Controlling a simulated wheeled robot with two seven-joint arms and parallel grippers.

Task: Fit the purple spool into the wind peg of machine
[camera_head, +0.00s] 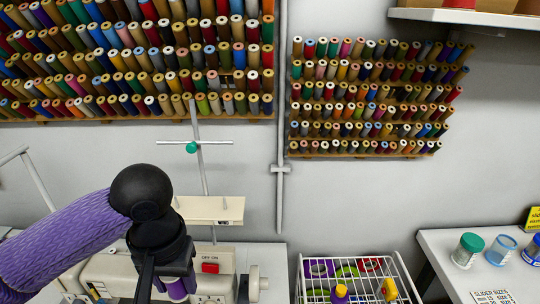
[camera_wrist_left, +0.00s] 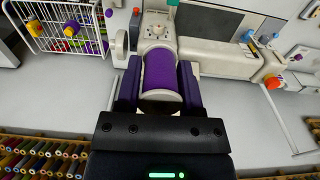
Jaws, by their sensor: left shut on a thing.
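My left gripper (camera_head: 172,284) points down in front of the sewing machine. It is shut on the purple spool (camera_head: 178,291), whose lower part shows below the black gripper. In the left wrist view the purple spool (camera_wrist_left: 160,76) sits between the two fingers of my left gripper (camera_wrist_left: 160,85), with a pale end visible. The cream machine (camera_head: 222,284) has a red switch and stands behind and beside the gripper. Above it a cream plate (camera_head: 212,210) on a pole carries thin upright pegs and a small dark label. My right gripper is not in view.
A white wire basket (camera_head: 302,284) with purple, green and yellow spools stands right of the machine. A table (camera_head: 440,258) with jars is at the far right. Wall racks (camera_head: 365,95) full of thread spools hang behind. A thin pole (camera_head: 205,175) with a crossbar rises behind the plate.

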